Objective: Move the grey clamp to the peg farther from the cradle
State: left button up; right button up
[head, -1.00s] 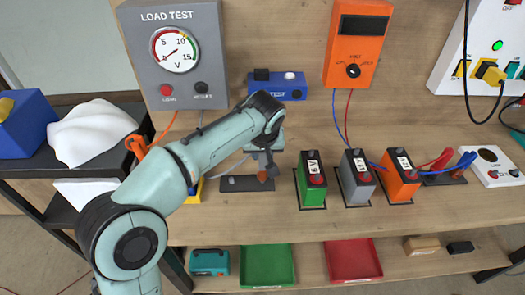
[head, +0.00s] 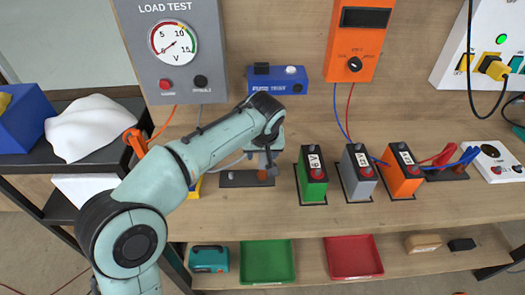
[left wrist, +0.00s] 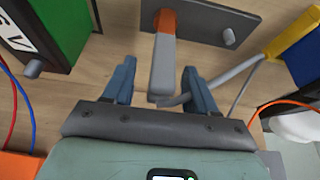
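The grey clamp (left wrist: 163,65), a grey bar with an orange end, is at a dark plate (left wrist: 205,18) on the bench; its orange end meets the plate. A grey cable leaves its near end. A bare grey peg (left wrist: 229,37) stands on the same plate, to the right in the left wrist view; the plate also shows in the head view (head: 238,180). My left gripper (left wrist: 160,78) is open, with one finger on each side of the clamp and visible gaps. In the head view my left gripper (head: 266,168) partly hides the clamp. My right gripper is not in view.
A green battery (head: 313,175), a grey battery (head: 357,172) and an orange battery (head: 402,170) stand right of the plate. A yellow and blue object (left wrist: 295,45) is close on the plate's other side. Green (head: 267,281) and red trays (head: 353,275) lie on the lower shelf.

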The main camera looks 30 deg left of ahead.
pick_arm(q)
jog(key=p+v, duration=0.2)
jog(key=v, duration=1.1)
jog(key=shift+r+p, duration=0.2)
jog(key=shift+p, duration=0.15)
jog(key=shift+s, duration=0.1)
